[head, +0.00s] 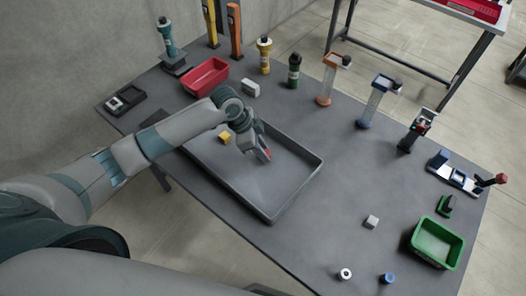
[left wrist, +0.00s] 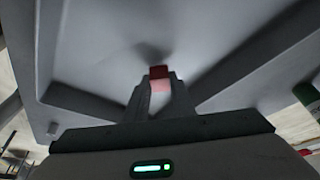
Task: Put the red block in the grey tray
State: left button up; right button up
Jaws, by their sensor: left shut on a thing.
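The red block (left wrist: 158,72) is between the fingertips of my left gripper (left wrist: 158,88) in the left wrist view. The gripper is shut on it. In the head view, my left gripper (head: 260,152) is over the inside of the large grey tray (head: 297,197), with a small patch of the red block (head: 267,153) showing at its tip. I cannot tell whether the block touches the tray floor. My right gripper is not in view.
A yellow block (head: 225,136) lies in the tray, left of my gripper. A red bin (head: 206,76) stands behind the tray and a green bin (head: 437,242) at the right. A white block (head: 371,222) lies on the table. Several dispensers line the back edge.

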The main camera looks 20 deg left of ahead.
pick_arm(q)
jog(key=shift+f, duration=0.8)
jog(key=o, duration=1)
jog(key=shift+f, duration=0.1)
jog(key=shift+r, duration=0.2)
jog(key=shift+b+v, duration=1.25)
jog(key=shift+v, duration=4.7)
